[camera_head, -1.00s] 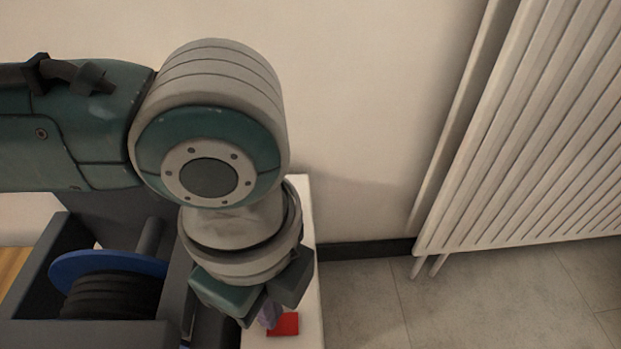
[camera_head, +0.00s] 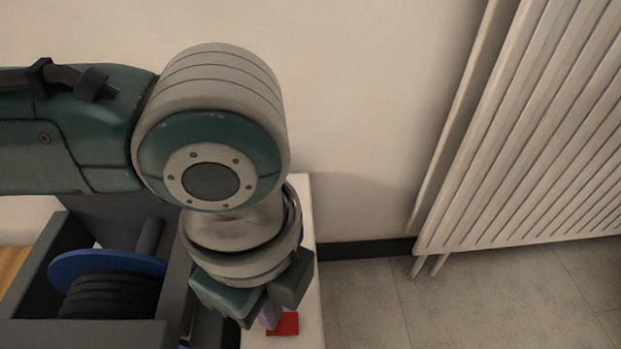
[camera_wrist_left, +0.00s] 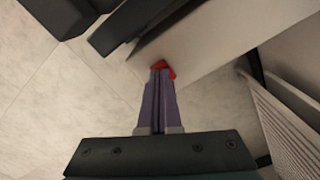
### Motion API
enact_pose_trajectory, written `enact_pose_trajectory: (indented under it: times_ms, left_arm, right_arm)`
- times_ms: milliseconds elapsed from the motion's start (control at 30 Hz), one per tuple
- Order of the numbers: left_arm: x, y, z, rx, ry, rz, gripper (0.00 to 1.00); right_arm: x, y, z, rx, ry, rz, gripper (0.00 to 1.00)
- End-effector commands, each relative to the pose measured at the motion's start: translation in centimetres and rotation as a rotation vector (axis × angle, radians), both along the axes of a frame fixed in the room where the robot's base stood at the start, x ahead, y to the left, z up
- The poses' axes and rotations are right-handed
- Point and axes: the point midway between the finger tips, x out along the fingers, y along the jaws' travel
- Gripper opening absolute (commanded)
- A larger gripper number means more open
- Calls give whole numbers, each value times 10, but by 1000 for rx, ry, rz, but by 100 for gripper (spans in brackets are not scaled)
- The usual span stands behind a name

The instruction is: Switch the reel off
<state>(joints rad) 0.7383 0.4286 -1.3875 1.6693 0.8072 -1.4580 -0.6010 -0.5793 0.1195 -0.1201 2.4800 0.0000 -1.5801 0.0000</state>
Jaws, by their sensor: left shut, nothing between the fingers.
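The reel (camera_head: 112,262) is at the lower left of the head view. It has a blue disc with black cable wound on it and sits in a dark grey frame. A small red square part (camera_head: 284,324), which I cannot surely identify as the switch, lies on a white surface right of the frame. My left gripper (camera_head: 268,320) points down beside it, shut and empty. In the left wrist view the purple fingertips (camera_wrist_left: 160,70) overlap a red part (camera_wrist_left: 170,70); I cannot tell whether they touch. My right gripper is not in view.
The dark frame (camera_head: 90,334) stands close left of my gripper. The white surface (camera_head: 310,260) ends just right of the red part, with open tiled floor (camera_head: 480,300) beyond. A white radiator (camera_head: 530,150) is on the right wall.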

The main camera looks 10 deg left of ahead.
Motion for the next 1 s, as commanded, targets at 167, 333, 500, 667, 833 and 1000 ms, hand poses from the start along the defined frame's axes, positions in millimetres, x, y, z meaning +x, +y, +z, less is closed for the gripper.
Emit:
enact_pose_trajectory:
  times_ms: [167,333,500,667,833,1000]
  left_arm:
    - [0,0,-3,0,0,0,0]
    - [0,0,-6,0,0,0,0]
    - [0,0,-8,0,0,0,0]
    - [0,0,-11,0,0,0,0]
    - [0,0,-14,0,0,0,0]
    - [0,0,-15,0,0,0,0]
  right_arm:
    - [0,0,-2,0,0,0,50]
    - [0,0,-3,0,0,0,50]
    - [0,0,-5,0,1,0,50]
    - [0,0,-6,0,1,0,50]
    - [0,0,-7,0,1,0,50]
    - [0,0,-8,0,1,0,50]
